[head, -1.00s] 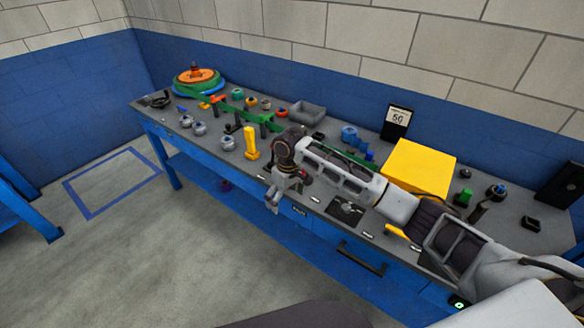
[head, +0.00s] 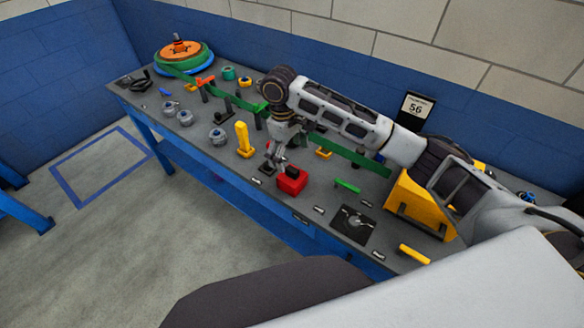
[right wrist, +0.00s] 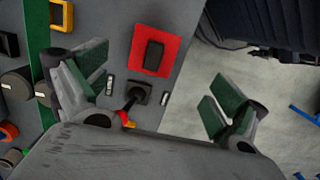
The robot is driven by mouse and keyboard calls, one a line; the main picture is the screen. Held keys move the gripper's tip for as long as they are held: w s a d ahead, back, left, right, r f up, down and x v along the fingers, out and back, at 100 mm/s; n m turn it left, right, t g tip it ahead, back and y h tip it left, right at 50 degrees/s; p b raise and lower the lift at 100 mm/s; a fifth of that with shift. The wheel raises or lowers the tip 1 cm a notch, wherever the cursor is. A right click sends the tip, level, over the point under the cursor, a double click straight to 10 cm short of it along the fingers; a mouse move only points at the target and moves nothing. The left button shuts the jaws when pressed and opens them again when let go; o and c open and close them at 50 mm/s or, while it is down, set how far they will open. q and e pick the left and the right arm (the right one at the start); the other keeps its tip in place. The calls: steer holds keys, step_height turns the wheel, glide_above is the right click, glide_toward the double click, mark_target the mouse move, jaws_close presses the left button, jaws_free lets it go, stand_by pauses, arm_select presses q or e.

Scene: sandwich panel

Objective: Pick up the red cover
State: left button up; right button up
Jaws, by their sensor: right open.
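The red cover (head: 292,180) is a square red block with a dark raised handle on top. It sits on the grey bench near its front edge. It also shows in the right wrist view, as a red square (right wrist: 137,55) at the upper middle. My right gripper (head: 273,160) points down beside the cover, at its left in the head view. In the right wrist view its green-padded fingers are spread wide (right wrist: 155,92), with nothing between them gripped. The cover lies beyond the fingertips in that view. My left gripper is not in view.
A dark post on a square base (right wrist: 137,93) stands close to the cover. A yellow upright part (head: 243,140) is to the left, and a yellow box (head: 408,203) to the right. A green rail (head: 360,162) runs behind. A black plate (head: 352,225) lies right of the cover.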

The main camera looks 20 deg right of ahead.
mark_target(292, 169)
steer(key=shift+w+d, duration=0.25)
steer(key=shift+w, duration=0.35)
steer(key=shift+s+a+r, duration=0.1)
steer(key=shift+s+r, duration=0.1)
steer(key=shift+f, duration=0.7)
steer(key=f, duration=0.7)
steer(key=shift+s+d, duration=0.35)
steer(key=shift+f, duration=0.1)
steer(key=shift+f, duration=0.1)
steer(key=shift+f+p, duration=0.45)
steer(key=shift+f, duration=2.1)
